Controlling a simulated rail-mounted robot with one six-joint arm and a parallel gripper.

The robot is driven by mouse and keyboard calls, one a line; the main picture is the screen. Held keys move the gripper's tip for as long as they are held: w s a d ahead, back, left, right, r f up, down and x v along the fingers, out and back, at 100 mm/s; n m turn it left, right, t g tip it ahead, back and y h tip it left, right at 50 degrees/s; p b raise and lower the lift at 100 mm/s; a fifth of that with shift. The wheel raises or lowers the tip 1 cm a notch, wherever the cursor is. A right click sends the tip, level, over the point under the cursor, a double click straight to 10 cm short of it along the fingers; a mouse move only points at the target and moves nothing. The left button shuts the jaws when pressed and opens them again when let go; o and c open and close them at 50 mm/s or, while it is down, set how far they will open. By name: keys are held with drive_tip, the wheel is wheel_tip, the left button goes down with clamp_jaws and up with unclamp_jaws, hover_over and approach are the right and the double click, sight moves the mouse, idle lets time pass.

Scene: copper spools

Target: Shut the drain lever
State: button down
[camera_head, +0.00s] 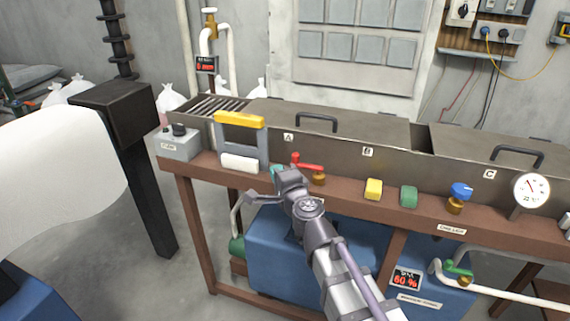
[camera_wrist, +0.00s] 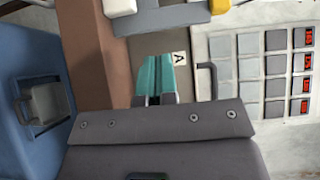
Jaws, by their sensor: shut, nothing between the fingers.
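A red lever (camera_head: 308,166) sits on a brass valve (camera_head: 319,180) at the front of the tank, near label A. It runs roughly sideways, with its left end raised. My gripper (camera_head: 276,172) is just left of the lever, over the bench's front ledge; my wrist hides part of this area. In the wrist view, my teal fingers (camera_wrist: 155,72) are together and empty, beside label A (camera_wrist: 180,58). The lever does not show there. A second lever, green (camera_head: 458,267), is on a white pipe at the lower right. I cannot read which one is marked drain.
The tank has dark handles (camera_head: 316,120) on its lids. A yellow-topped wringer frame (camera_head: 240,120) stands left of my gripper. A yellow block (camera_head: 373,188), a green block (camera_head: 408,196), a blue-knobbed valve (camera_head: 460,192) and a round gauge (camera_head: 531,190) line the ledge to the right.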

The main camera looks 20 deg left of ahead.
drive_tip(key=s+a, duration=0.1)
drive_tip(key=s, duration=0.7)
drive_tip(key=shift+a, duration=0.3)
drive_tip(key=shift+w, duration=0.1)
